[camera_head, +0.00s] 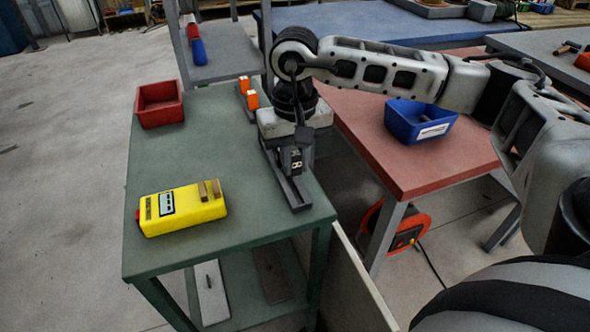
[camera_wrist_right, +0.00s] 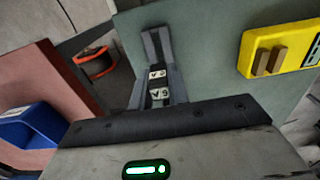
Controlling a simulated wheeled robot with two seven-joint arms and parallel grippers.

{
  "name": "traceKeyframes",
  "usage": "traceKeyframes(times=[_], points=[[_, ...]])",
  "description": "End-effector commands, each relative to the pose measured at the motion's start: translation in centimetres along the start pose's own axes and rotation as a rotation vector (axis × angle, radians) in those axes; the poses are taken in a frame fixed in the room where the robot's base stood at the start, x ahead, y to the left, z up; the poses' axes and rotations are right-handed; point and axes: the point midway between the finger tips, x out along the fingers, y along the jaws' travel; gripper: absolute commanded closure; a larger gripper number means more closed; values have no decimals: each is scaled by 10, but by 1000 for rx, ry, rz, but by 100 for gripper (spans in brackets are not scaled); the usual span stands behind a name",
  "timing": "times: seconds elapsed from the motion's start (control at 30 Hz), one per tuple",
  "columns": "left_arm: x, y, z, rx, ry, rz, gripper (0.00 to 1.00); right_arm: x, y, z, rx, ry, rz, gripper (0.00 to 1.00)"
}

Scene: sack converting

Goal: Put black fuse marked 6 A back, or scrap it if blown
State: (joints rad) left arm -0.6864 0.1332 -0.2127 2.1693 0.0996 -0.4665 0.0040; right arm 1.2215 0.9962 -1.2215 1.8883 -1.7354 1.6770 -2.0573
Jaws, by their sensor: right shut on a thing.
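My right gripper (camera_head: 292,156) is over the right side of the green table, shut on the black fuse (camera_wrist_right: 160,93), pointing down at a dark grey holder strip (camera_head: 295,196). In the right wrist view, the fuse shows a white label that reads 6 A upside down. A like label (camera_wrist_right: 157,73) sits just beyond it, by the strip (camera_wrist_right: 152,42). I cannot tell whether the fuse is seated or just above the strip. A yellow tester (camera_head: 183,209) with two brown contact posts and a small display lies at the left front. My left gripper is not in view.
A red bin (camera_head: 160,104) stands at the green table's back left. Orange-topped blocks (camera_head: 251,99) stand behind my gripper. A blue bin (camera_head: 420,121) is on the red table to the right. The green table's middle (camera_head: 205,150) is clear.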

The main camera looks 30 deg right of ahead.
Motion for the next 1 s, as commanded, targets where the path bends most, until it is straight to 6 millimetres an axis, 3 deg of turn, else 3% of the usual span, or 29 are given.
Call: traceKeyframes(times=[0.2, 0.97, 1.0], points=[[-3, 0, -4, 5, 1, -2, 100, 28, 0, 1, 2, -3, 1, 100], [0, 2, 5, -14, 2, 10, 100, 42, 0, 0, 2, -1, 0, 100], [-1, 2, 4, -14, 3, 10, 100, 42, 0, 0, 2, -1, 0, 80]])
